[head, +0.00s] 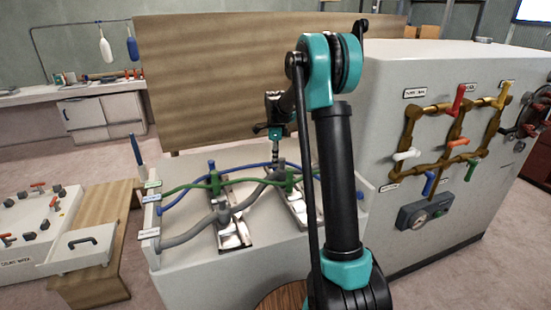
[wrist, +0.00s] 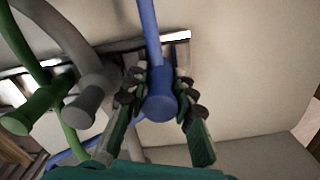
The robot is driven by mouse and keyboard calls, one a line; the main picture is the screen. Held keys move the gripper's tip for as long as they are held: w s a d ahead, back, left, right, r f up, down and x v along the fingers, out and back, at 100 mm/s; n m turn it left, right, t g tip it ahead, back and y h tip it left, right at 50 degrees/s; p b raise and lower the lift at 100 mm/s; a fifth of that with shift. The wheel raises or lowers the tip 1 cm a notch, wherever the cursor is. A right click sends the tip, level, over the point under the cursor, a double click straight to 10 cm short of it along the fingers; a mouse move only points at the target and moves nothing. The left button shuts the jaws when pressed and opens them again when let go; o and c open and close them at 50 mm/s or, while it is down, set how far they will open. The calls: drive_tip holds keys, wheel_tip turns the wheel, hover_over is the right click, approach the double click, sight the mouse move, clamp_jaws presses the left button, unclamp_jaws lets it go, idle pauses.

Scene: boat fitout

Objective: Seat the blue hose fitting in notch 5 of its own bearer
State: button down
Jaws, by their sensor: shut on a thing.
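The blue hose fitting (wrist: 160,104) is a blue knob between the two fingers of my gripper (wrist: 160,96) in the wrist view. The fingers close on it from both sides. A blue hose (wrist: 149,30) runs up from it across a bearer (wrist: 178,39). In the head view my gripper (head: 276,160) points down over the far bearer (head: 298,207), in line with the blue hose (head: 240,167). The fitting is too small and hidden there to make out. Its notch is covered by the fitting and fingers, so I cannot tell whether it is seated.
A grey fitting (wrist: 88,100) and a green fitting (wrist: 18,121) stand close left of my gripper in the wrist view. A nearer bearer (head: 234,236) carries the same hoses. A tall board (head: 220,80) stands behind, and a white cabinet with valves (head: 425,140) at right.

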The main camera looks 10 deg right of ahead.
drive_tip(key=shift+f, duration=0.1)
drive_tip(key=c, duration=1.2)
unclamp_jaws()
wheel_tip(320, 180, up, 12)
drive_tip(key=shift+r, duration=0.1)
